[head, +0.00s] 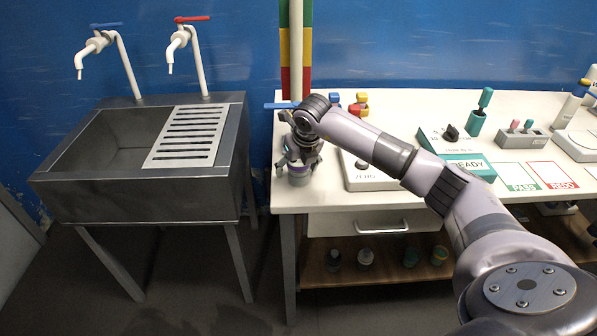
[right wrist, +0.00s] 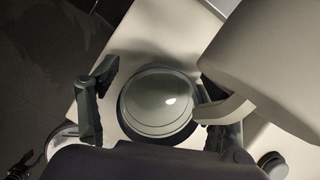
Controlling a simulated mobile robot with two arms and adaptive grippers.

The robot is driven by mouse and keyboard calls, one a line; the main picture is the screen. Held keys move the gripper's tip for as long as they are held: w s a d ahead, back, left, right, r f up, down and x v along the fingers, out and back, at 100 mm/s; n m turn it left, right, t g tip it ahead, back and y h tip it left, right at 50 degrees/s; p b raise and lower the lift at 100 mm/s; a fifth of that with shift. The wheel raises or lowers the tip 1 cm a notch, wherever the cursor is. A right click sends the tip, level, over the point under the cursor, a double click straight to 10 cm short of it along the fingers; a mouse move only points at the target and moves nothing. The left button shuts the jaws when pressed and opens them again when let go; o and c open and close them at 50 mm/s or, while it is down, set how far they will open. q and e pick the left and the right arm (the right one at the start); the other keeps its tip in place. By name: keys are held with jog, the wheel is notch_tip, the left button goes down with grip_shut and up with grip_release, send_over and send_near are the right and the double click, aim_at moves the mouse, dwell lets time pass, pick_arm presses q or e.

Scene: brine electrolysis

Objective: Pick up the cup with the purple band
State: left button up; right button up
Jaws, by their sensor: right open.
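The cup (head: 299,180) stands on the bench at its left end, under my right gripper (head: 300,163). A dull purple tint shows on its side, but the gripper hides most of it. In the right wrist view the round, pale cup (right wrist: 157,103) is seen from above, between the two fingers of my right gripper (right wrist: 160,112). The fingers are open, one on each side of the cup. A gap shows at the left finger; whether the right finger touches cannot be told. My left gripper is not in view.
The bench (head: 395,205) has a ZERO device (head: 368,176) beside the cup, and a READY box (head: 468,166) and PASS card (head: 518,177) farther right. Blue and yellow items (head: 357,103) stand behind. A metal sink (head: 110,143) stands left, across a gap. Jars (head: 366,257) sit on the lower shelf.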

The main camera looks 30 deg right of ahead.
jog(key=shift+c, duration=0.5)
jog(key=c, duration=1.3)
jog(key=shift+r, duration=0.1)
